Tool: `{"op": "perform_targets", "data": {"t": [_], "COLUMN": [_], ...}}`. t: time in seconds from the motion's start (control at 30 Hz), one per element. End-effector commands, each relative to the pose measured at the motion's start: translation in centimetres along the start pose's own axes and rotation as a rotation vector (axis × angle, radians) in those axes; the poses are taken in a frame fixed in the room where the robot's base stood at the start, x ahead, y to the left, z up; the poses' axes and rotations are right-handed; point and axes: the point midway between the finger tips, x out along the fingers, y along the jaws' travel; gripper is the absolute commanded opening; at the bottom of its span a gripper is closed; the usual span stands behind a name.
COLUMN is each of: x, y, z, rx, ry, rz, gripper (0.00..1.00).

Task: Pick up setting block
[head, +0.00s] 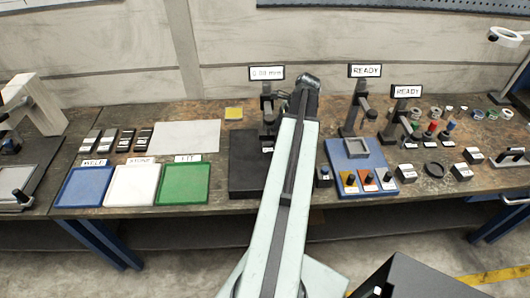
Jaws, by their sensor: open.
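I cannot tell for certain which thing is the setting block. Small dark blocks with pale labels stand on the right of the bench: one block (405,173) right of the blue tray, another block (462,173) farther right, and a third block (474,155) behind it. A small dark block with a blue top (323,176) stands just left of the blue tray. My arm reaches up the middle of the head view, and its upper end is in front of the display stands. My gripper does not show.
The blue tray (345,188) holds a grey square frame and knobbed pieces. A dark plate (240,178) lies left of my arm. Blue (84,187), white (132,187) and green (184,185) trays line the front left. READY displays stand behind, with rings and coloured-top pieces at right.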

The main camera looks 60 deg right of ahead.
Motion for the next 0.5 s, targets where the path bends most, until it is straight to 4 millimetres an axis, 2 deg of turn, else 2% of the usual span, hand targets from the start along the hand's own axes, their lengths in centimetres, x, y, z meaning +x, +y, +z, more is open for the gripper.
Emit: {"op": "perform_targets", "data": {"t": [0.03,0.17,0.27,0.5], "x": [1.2,1.2,2.2,6.3], "y": [0.0,0.0,0.0,-0.2], "z": [-0.1,0.2,0.1,0.1], "rx": [-0.002,-0.004,-0.005,-0.007], "ry": [0.000,0.000,0.000,0.000], "rz": [0.001,0.001,0.002,0.001], "gripper": [0.80,0.80,0.80,0.80]}}
